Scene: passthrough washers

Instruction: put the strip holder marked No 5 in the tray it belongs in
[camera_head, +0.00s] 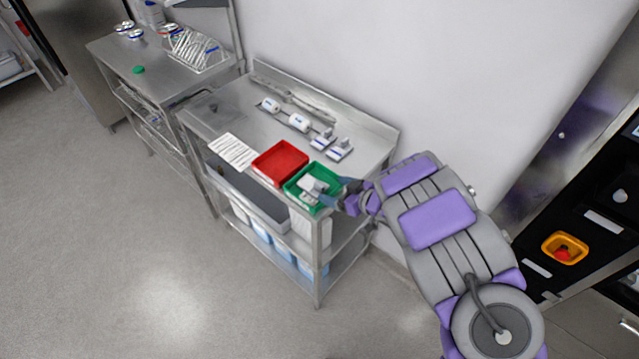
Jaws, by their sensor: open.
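A red tray (279,160) and a green tray (297,186) stand side by side at the front of the steel table. A small white and grey holder (310,186) is in the green tray; its number is too small to read. My gripper (334,192) is over the right side of the green tray, open, with its fingers beside the holder. I cannot tell whether they touch it. Two more white and grey holders (322,139) and (340,150) stand at the back right of the table, their marks unreadable.
A printed white sheet (232,151) lies left of the red tray. Another steel table with a wire rack (196,50) stands at the left. The floor in front is clear.

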